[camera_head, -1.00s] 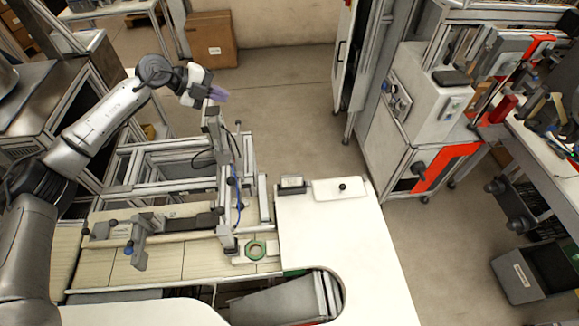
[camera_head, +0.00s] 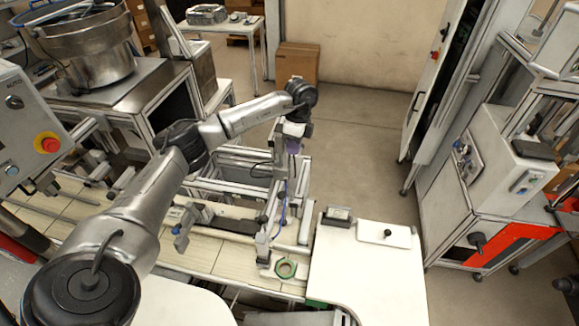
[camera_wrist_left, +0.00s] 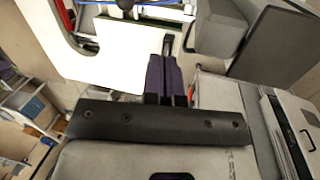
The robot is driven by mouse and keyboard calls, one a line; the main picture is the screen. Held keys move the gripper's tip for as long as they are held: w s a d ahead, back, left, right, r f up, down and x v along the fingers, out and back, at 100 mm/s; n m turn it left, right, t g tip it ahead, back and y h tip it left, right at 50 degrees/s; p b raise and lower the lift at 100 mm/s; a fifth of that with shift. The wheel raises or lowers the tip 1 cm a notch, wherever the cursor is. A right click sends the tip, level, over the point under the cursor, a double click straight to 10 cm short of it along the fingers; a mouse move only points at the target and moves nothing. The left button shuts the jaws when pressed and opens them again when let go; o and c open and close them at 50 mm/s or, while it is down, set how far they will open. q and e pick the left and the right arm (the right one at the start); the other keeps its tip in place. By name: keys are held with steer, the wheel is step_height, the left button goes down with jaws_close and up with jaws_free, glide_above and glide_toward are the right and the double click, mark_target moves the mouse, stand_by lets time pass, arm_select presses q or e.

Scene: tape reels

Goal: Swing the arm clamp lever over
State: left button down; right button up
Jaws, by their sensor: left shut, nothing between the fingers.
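My left gripper (camera_head: 293,146) has purple fingers pointing down, above the upright metal frame (camera_head: 272,195) by the conveyor. In the left wrist view its fingers (camera_wrist_left: 166,78) are together with nothing between them. The arm clamp lever cannot be picked out for certain; it may be on this frame, partly hidden by the gripper and wrist. A small green reel (camera_head: 286,268) lies on a white plate at the foot of the frame. My right gripper is in neither view.
A white table (camera_head: 365,275) with a black-knobbed plate (camera_head: 384,234) stands right of the frame. A small grey clamp-like fixture (camera_head: 183,228) stands on the conveyor (camera_head: 230,258). A cardboard box (camera_head: 297,63) is behind. Open floor (camera_head: 365,150) lies to the right.

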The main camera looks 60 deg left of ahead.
mark_target(282, 198)
arm_select(q)
steer(key=s+d+f+p, duration=0.3)
steer(key=s+f+p, duration=0.1)
steer(key=f, duration=0.6)
steer(key=shift+s+f, duration=0.3)
steer(key=shift+s, duration=0.15)
steer(key=shift+d, duration=0.1)
steer(key=shift+w, duration=0.1)
